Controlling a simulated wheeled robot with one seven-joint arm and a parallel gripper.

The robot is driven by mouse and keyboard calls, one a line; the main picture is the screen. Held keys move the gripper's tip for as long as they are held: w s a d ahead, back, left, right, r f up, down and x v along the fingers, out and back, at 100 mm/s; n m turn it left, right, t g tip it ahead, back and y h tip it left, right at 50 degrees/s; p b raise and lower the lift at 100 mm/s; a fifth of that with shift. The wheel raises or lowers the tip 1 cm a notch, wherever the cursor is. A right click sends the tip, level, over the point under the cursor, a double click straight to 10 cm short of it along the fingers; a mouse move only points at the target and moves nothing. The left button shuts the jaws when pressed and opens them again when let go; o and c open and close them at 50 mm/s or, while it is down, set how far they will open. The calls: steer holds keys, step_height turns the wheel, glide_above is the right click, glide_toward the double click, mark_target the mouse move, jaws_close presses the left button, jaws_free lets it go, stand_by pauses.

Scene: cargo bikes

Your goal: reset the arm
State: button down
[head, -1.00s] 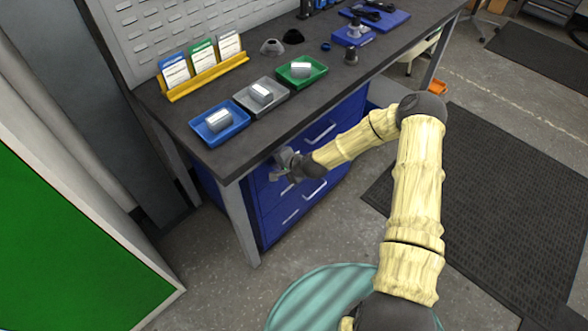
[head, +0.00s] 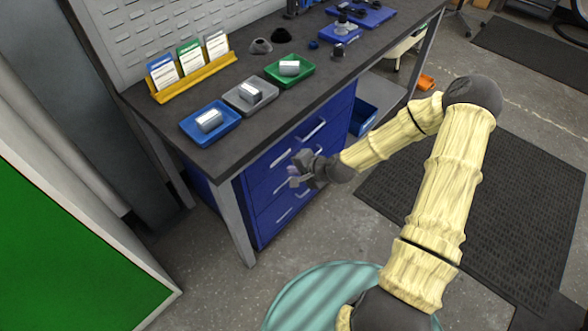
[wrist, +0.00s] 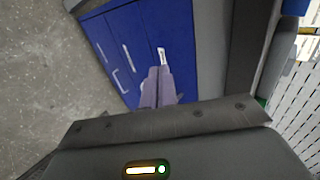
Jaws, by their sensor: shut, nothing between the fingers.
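My gripper (head: 294,176) is in front of the blue drawer cabinet (head: 262,219) under the workbench, below the front edge of the top. It is shut and empty. In the wrist view my gripper's fingers (wrist: 158,86) are together, pointing toward the blue drawer fronts (wrist: 122,40). The fingers overlap the drawers in the picture; a gap to them is hard to judge. My arm reaches in from the right, bent at the elbow.
A black floor mat (head: 540,210) lies right. A green panel (head: 60,250) stands left.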

steer(key=shift+d, duration=0.2)
steer(key=s+d+r+n+g+h+p, duration=0.1)
steer(key=s+d+r+n+h+p, duration=0.1)
steer(key=s+r, duration=0.4)
steer(key=s+d+r+n+g+h+p, duration=0.1)
steer(key=s+r, duration=0.5)
steer(key=r, duration=0.6)
steer(key=s+d+r+n+g+h+p, duration=0.2)
steer(key=s+d+r+n+p, duration=0.3)
steer(key=r, duration=0.4)
steer(key=shift+s+d+r+n+h+p, duration=0.2)
steer(key=shift+s+d+n+h+p, duration=0.2)
steer(key=shift+d+n+h, duration=0.4)
steer(key=shift+s, duration=0.1)
